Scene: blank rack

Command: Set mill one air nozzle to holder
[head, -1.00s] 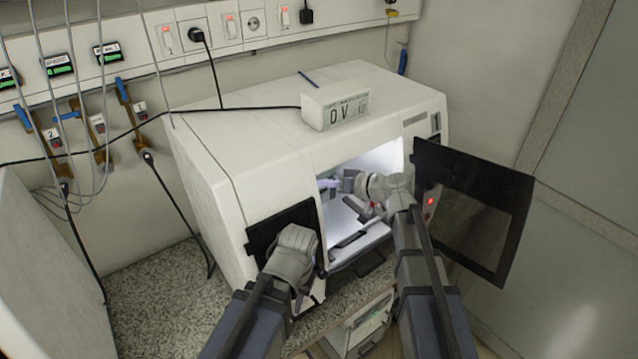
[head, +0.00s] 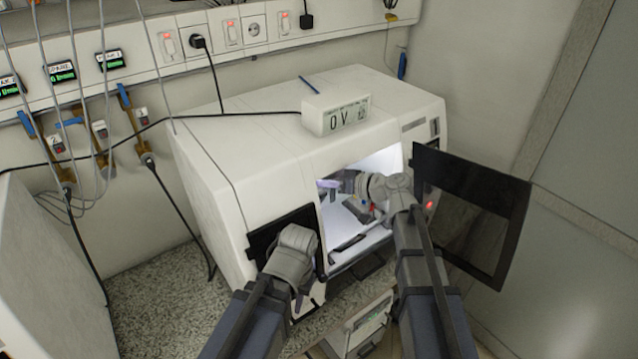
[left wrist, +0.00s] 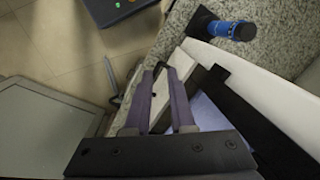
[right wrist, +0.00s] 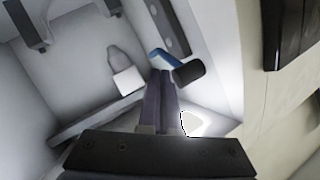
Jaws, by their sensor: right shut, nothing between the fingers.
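The open white mill (head: 240,150) stands on the counter, its lit chamber facing me. In the right wrist view a blue piece with a black end (right wrist: 185,68), possibly the air nozzle, shows at my fingertips inside the chamber; I cannot tell what it rests on. A pale block with a grey tip (right wrist: 122,72) is left of it; I cannot tell whether it is the holder. My right gripper (right wrist: 164,82) is shut and empty, beside the blue piece.
A dark door panel (head: 480,215) stands open on the right. A display box (head: 335,115) sits on the mill. A blue-and-black object (left wrist: 235,28) lies on the speckled counter (head: 150,285).

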